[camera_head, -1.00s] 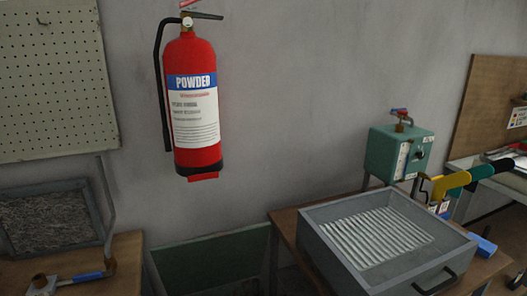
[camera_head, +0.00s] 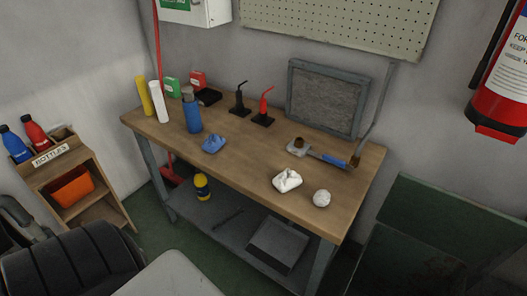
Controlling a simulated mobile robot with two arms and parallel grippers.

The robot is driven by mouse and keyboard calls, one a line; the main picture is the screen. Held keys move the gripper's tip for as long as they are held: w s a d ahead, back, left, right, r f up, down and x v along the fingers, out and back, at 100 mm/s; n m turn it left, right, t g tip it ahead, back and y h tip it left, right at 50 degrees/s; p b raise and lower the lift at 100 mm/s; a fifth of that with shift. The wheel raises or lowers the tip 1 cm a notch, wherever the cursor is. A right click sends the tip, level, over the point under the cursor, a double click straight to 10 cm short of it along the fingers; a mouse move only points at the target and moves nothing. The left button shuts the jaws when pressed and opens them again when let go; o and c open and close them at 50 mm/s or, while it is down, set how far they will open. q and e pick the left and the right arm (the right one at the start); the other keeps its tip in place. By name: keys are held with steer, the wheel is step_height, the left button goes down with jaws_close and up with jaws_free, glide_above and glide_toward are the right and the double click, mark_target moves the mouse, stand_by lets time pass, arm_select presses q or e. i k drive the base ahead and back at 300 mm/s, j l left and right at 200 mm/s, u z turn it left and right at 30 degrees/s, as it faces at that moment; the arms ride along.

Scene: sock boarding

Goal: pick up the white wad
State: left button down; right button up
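A white crumpled wad (camera_head: 287,180) lies on the wooden workbench (camera_head: 240,158), near its front edge and right of the middle. A rounder, greyish-white crumpled ball (camera_head: 321,198) lies just to its right, with a small gap between them. A blue crumpled wad (camera_head: 213,143) lies farther left on the same bench. Neither of my grippers shows in the head view.
A metal piece with a blue handle (camera_head: 334,160) lies behind the white wad. A blue bottle (camera_head: 192,112), white roll (camera_head: 159,102) and yellow roll (camera_head: 144,97) stand at left. A framed grey panel (camera_head: 325,97) stands behind. A green bin (camera_head: 415,240) is at right.

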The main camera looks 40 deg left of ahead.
mark_target(322, 198)
steer(key=j+u, duration=0.1)
steer(key=u, duration=0.6)
